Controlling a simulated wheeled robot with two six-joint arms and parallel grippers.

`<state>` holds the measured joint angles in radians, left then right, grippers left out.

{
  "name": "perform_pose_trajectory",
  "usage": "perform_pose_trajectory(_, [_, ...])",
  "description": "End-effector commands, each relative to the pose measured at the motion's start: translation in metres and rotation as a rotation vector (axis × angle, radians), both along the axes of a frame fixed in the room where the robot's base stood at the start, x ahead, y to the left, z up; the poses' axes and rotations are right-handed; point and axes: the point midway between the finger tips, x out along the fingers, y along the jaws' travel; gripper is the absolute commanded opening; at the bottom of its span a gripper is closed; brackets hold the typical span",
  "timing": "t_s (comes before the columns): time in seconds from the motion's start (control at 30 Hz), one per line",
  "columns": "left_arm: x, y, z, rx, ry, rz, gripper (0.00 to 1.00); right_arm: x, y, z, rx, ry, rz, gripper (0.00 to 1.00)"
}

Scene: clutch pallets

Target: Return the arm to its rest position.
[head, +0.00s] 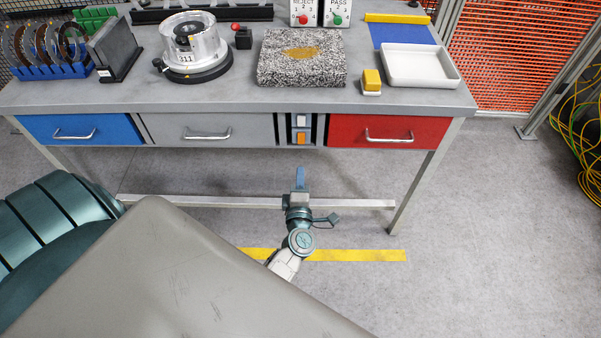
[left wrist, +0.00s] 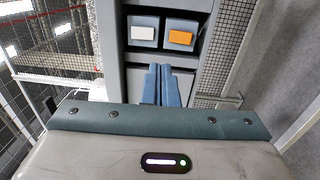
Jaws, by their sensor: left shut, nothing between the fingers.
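My left gripper (head: 300,176) is in front of the workbench, below the drawer fronts in the head view. It points toward the bench and is clear of it. In the left wrist view its two blue fingers (left wrist: 158,84) lie side by side, shut, with nothing between them. My right gripper shows in neither view.
The grey workbench (head: 230,98) stands ahead, with blue (head: 85,129), grey (head: 210,129) and red (head: 387,131) drawers. A granite block (head: 303,66), a round gauge fixture (head: 192,45) and a white tray (head: 420,66) stand on it.

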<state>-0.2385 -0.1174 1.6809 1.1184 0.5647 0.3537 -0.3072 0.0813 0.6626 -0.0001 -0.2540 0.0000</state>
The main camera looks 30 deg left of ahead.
Motion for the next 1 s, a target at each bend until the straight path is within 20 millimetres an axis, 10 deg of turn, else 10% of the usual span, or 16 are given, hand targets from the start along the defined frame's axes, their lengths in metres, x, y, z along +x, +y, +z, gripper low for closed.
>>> perform_pose_trajectory(0.33, [0.0, 0.0, -0.002, 0.005, 0.005, -0.004, 0.0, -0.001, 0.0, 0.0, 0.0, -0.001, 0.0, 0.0])
perform_pose_trajectory(0.47, [-0.001, -0.008, -0.032, 0.085, 0.094, -0.061, 0.0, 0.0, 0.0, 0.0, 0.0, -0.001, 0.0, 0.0])
perform_pose_trajectory(0.77, [-0.061, -0.044, -0.227, 0.525, 0.65, -0.474, 0.0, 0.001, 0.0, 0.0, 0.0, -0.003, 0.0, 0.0])
perform_pose_trajectory(1.0, [-0.182, -0.04, -0.366, 0.802, 1.083, -0.848, 0.0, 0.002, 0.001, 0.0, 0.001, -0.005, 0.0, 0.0])
